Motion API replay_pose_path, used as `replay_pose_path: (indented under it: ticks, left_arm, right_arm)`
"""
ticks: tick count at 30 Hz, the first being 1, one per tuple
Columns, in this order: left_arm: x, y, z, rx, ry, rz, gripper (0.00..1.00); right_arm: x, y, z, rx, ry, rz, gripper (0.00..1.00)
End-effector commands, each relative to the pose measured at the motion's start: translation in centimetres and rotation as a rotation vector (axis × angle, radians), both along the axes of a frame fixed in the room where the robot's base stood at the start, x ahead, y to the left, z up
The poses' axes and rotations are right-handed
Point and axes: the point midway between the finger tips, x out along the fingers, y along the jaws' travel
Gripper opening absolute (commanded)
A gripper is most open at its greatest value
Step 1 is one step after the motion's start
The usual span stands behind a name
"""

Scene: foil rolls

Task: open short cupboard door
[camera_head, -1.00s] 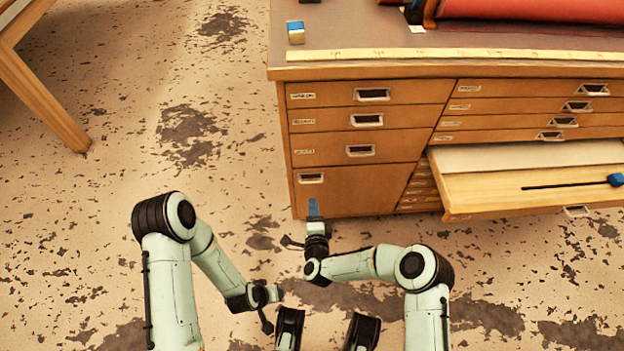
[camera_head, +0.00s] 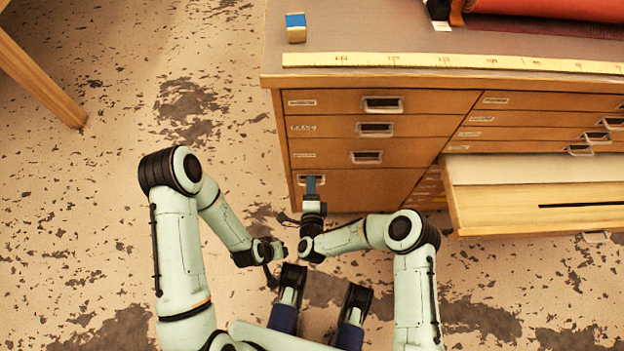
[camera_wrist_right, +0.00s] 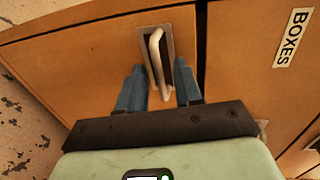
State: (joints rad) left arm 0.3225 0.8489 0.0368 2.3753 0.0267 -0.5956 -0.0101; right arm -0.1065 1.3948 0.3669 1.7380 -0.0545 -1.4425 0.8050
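The short cupboard door (camera_head: 372,188) is the plain wooden panel at the lower left of the cabinet, and it is closed. Its pale handle (camera_wrist_right: 157,62) shows in the right wrist view and is partly covered by my gripper in the head view. My right gripper (camera_head: 311,182) is in front of the handle. In the right wrist view its two blue fingers (camera_wrist_right: 160,90) are apart, one on each side of the handle, with gaps visible. My left gripper (camera_head: 272,250) hangs low over the floor, away from the cabinet; its fingers are too small to read.
Drawers (camera_head: 375,128) sit above the door. A wide drawer (camera_head: 540,222) stands pulled out to the right of it. A blue-topped block (camera_head: 296,28) and a long ruler (camera_head: 450,61) lie on the cabinet top. The floor to the left is clear up to a wooden table leg (camera_head: 50,80).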

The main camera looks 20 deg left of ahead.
Motion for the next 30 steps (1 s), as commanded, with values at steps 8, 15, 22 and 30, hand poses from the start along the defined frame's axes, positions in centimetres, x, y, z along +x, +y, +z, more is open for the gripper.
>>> replay_pose_path:
  ticks: [8,15,22,30]
  left_arm:
    - [-0.06,-0.01,-0.01,-0.001,0.002,-0.001,0.39]
    - [-0.04,0.01,0.00,0.000,0.001,0.000,0.39]
    - [-0.01,0.00,0.00,0.000,0.000,0.000,0.39]
    - [0.00,0.01,0.00,0.000,0.000,0.000,0.39]
  right_arm:
    - [-0.08,0.01,-0.05,0.000,0.000,0.000,0.34]
    - [-0.06,0.00,-0.03,0.000,0.000,0.000,0.00]
    - [-0.03,0.00,-0.01,0.000,0.000,0.000,0.00]
    - [0.00,-0.01,0.01,0.000,-0.001,0.000,0.00]
